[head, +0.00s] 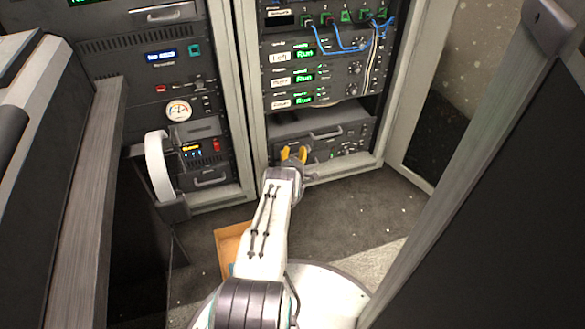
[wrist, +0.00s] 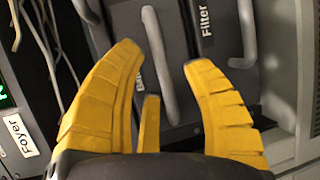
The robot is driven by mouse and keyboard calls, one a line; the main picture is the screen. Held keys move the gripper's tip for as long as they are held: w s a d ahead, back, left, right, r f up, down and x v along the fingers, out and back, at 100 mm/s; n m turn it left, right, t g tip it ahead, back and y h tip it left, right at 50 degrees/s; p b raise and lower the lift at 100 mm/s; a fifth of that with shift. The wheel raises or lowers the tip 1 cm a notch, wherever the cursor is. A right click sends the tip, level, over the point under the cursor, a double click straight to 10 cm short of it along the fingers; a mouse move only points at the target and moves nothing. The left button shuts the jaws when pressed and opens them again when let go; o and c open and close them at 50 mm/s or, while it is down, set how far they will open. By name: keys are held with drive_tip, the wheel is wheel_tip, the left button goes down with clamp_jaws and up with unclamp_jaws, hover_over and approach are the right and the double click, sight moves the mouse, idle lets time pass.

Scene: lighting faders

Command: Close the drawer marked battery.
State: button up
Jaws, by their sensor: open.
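No label reading battery is legible. In the head view, a grey drawer (head: 290,122) under the Foyer unit shows its top surface, so it appears pulled out. In the wrist view, a drawer handle (wrist: 160,65) stands beyond my fingers; the label beside it is mostly hidden by the left finger and cannot be read fully. Next to it is a drawer marked Filter (wrist: 206,22), with its own handle (wrist: 247,35). My gripper (head: 293,155) is open and empty, low in front of the drawers. Its yellow fingers (wrist: 165,70) are spread, and contact cannot be told.
A left rack (head: 150,85) has a gauge and more handles. An orange-brown box (head: 230,240) lies beside my arm. An open rack door (head: 440,130) stands at right.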

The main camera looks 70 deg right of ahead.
drive_tip(key=v, duration=1.1)
idle(0.3)
idle(0.8)
